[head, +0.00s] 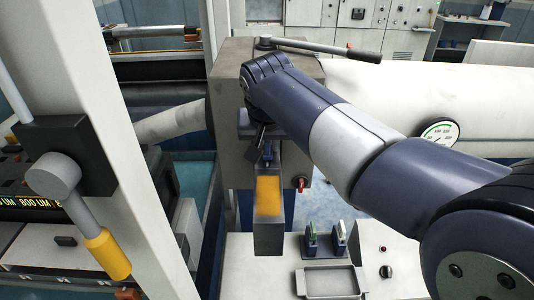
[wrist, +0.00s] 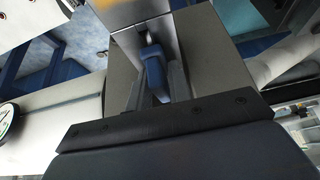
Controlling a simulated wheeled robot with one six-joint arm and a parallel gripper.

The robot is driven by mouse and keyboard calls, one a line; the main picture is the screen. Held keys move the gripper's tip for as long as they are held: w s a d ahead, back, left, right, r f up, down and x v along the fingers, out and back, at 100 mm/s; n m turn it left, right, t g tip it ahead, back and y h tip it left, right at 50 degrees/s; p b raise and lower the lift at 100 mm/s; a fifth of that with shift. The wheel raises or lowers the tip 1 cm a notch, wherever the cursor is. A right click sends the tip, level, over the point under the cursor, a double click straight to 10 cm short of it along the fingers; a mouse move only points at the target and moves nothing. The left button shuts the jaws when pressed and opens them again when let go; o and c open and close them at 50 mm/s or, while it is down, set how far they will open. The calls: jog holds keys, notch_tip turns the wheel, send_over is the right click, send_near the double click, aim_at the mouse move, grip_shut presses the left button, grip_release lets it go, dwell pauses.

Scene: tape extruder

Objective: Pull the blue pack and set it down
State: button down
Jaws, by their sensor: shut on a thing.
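The blue pack (wrist: 155,76) shows in the wrist view as a blue block between the two fingers of my gripper (wrist: 157,72), which is shut on it. Its far end meets a pale metal body, and I cannot tell whether it is seated in it or free. In the head view my gripper (head: 262,148) is at the front of a grey machine block (head: 230,85), just above a grey box with an orange top face (head: 268,195). The blue pack is mostly hidden there by my wrist and fingers.
Below right, a white bench (head: 250,285) carries a shallow grey tray (head: 331,281), empty, and a small stand (head: 318,247) with two upright pieces. A red knob (head: 301,184) is close to the box. A long lever (head: 325,49) tops the machine block. A white post (head: 120,150) stands left.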

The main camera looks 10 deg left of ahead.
jog(key=shift+r, duration=0.1)
dwell(0.4)
jog(key=shift+w+r+p, duration=0.2)
jog(key=shift+r+p, duration=1.95)
jog(key=shift+r, duration=0.1)
jog(key=shift+w+r+p, duration=0.15)
jog(key=shift+r+p, duration=1.95)
jog(key=shift+r, duration=0.15)
